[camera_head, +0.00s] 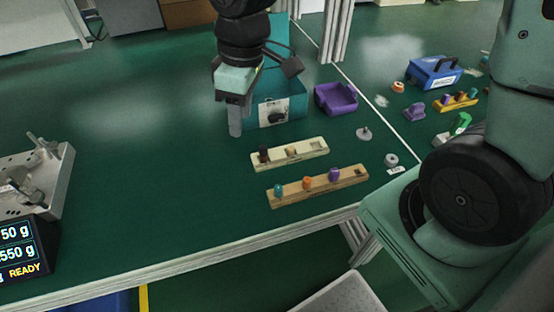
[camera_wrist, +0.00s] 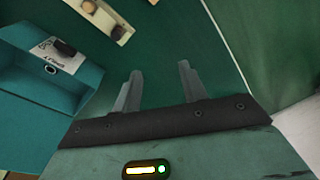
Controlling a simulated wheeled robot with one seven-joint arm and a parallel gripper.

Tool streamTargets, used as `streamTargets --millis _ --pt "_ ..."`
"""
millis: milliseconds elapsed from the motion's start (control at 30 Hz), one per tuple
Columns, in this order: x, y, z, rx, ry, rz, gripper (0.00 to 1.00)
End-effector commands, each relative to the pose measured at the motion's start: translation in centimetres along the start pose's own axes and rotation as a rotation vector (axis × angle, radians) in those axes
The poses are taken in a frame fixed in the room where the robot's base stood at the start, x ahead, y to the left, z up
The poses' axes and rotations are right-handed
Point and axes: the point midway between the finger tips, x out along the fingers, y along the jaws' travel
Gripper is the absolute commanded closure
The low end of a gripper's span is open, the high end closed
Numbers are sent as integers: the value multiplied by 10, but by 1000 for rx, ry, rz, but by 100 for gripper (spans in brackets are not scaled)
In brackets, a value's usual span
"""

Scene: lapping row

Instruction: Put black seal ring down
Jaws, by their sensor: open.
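My gripper (camera_head: 235,132) hangs over the green bench, left of the teal box. In the wrist view its two fingers (camera_wrist: 160,70) stand apart with only green surface between them. I cannot clearly identify a black seal ring. A small black piece (camera_head: 263,155) sits at the left end of the cream rack (camera_head: 306,155); it also shows in the wrist view (camera_wrist: 88,6). A dark part (camera_wrist: 65,47) shows against the white label of the teal box (camera_wrist: 30,85). I cannot tell whether either is the ring.
A wooden rack (camera_head: 350,181) with teal, orange and purple pieces lies near the front edge. A purple tray (camera_head: 336,98), a grey ring-like part (camera_head: 391,160) and a blue case (camera_head: 433,72) are to the right. A metal fixture (camera_head: 45,180) is left. The left-middle bench is clear.

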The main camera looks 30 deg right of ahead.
Motion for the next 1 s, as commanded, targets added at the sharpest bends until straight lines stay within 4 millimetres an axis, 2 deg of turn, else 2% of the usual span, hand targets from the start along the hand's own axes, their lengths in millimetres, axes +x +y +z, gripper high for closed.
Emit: streamTargets --millis 33,100,200,300,467,733,800,933,1000 --pt "-6 -31 12 9 -15 17 58" --pt "-11 -64 32 51 -32 31 58" --pt "-15 -97 59 106 -44 45 58" --pt "-17 -116 78 146 -48 52 58" --pt "-18 -126 91 175 -51 56 58" --pt "-18 -126 91 177 -51 56 58" --pt "-26 -127 90 177 -51 56 58" --pt "-32 -124 84 167 -51 53 21" --pt "-43 -117 73 148 -52 47 2"
